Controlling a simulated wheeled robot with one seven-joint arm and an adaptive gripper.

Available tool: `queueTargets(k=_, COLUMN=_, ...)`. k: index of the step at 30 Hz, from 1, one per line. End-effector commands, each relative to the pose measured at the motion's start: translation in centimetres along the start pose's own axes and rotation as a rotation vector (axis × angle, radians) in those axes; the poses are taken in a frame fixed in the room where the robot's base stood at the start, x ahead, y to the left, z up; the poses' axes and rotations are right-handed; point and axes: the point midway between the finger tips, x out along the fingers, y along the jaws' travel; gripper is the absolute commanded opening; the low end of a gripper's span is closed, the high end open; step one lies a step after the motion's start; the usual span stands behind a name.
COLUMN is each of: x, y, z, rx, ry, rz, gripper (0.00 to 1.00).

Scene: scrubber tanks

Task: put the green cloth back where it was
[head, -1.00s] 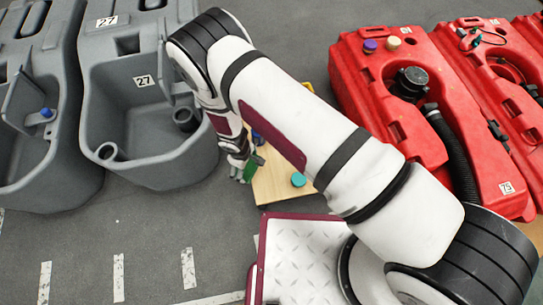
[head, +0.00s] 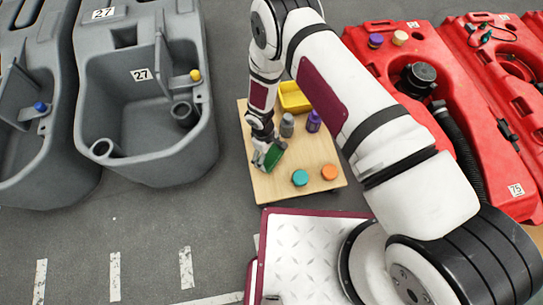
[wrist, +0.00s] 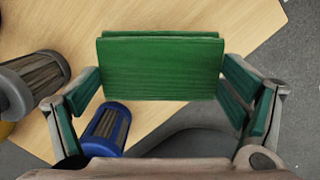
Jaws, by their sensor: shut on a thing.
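The green cloth (head: 274,156) shows as a small folded block at the end of my arm, at the left part of the wooden cart top (head: 265,188). In the wrist view the cloth (wrist: 160,68) is a flat green rectangle between my fingers. My gripper (head: 268,154) is shut on it; in the wrist view its green-padded fingers (wrist: 160,90) stand on either side of the cloth. The pale wooden top lies beneath and beyond it. I cannot tell whether the cloth touches the top.
On the cart top stand a grey bottle (head: 287,125), a purple-blue bottle (head: 313,121), a yellow bin (head: 295,97), a teal cap (head: 300,177) and an orange cap (head: 329,172). Grey tanks (head: 145,140) stand left, red tanks (head: 430,90) right. The top's front-left is clear.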

Motion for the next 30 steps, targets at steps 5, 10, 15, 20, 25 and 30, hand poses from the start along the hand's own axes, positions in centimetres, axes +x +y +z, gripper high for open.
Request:
queueTargets(k=5, x=0.1, y=1.0, z=0.1, rx=0.001, ry=0.002, rz=0.000, gripper=0.65)
queueTargets(k=10, x=2.0, y=1.5, z=0.0, rx=-0.001, ry=0.000, rz=-0.001, gripper=0.65)
queueTargets(k=15, x=3.8, y=1.6, z=-0.2, rx=0.000, ry=0.001, rz=0.000, gripper=0.65)
queueTargets(k=20, x=3.6, y=1.6, z=-0.2, rx=0.000, ry=0.002, rz=0.001, gripper=0.65)
queueTargets(k=25, x=3.8, y=1.5, z=-0.2, rx=0.000, ry=0.001, rz=0.001, gripper=0.95)
queueTargets(k=30, x=3.7, y=1.5, z=-0.2, rx=0.000, ry=0.001, rz=0.001, gripper=1.00)
